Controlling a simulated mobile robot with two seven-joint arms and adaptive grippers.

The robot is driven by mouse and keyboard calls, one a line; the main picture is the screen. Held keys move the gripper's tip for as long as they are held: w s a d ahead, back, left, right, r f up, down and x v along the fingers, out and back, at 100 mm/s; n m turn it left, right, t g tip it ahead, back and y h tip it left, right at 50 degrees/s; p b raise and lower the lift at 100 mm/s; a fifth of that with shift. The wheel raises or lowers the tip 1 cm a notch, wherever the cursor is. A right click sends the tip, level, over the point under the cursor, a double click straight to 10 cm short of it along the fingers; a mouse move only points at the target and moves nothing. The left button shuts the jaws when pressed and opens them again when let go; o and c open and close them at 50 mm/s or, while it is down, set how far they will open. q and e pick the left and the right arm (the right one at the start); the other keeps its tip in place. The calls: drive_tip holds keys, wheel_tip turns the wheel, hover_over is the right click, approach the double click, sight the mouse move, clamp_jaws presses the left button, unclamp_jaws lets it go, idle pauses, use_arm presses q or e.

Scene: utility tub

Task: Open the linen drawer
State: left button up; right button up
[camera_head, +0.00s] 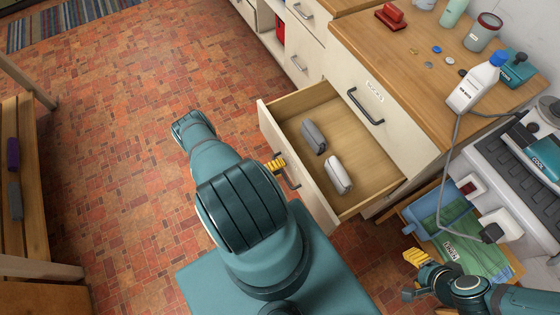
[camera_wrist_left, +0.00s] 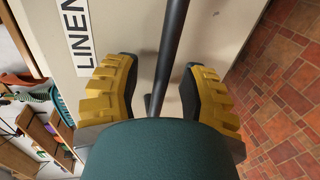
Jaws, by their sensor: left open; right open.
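The linen drawer (camera_head: 268,128) stands pulled out from the wooden-topped cabinet in the head view. A dark grey roll (camera_head: 313,137) and a pale grey roll (camera_head: 338,174) lie inside it. My left gripper (camera_head: 277,165) is at the drawer's outer front, partly hidden by my arm. The left wrist view shows its yellow fingers open on either side of the dark bar handle (camera_wrist_left: 172,45), with gaps visible. The LINEN label (camera_wrist_left: 76,35) is on the drawer front beside it. My right gripper (camera_head: 412,275) is open and empty at the lower right.
A closed drawer (camera_head: 390,110) is above the open one. A blue-green tub (camera_head: 415,228) is near my right gripper. A white bottle (camera_head: 475,85) stands on the counter. A wooden bench (camera_head: 25,180) is at the left; the tiled floor (camera_head: 110,160) between is clear.

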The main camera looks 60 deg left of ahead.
use_arm(q)
drive_tip(key=v, duration=1.1)
drive_tip(key=shift+s, duration=0.45)
drive_tip(key=shift+a, duration=0.1)
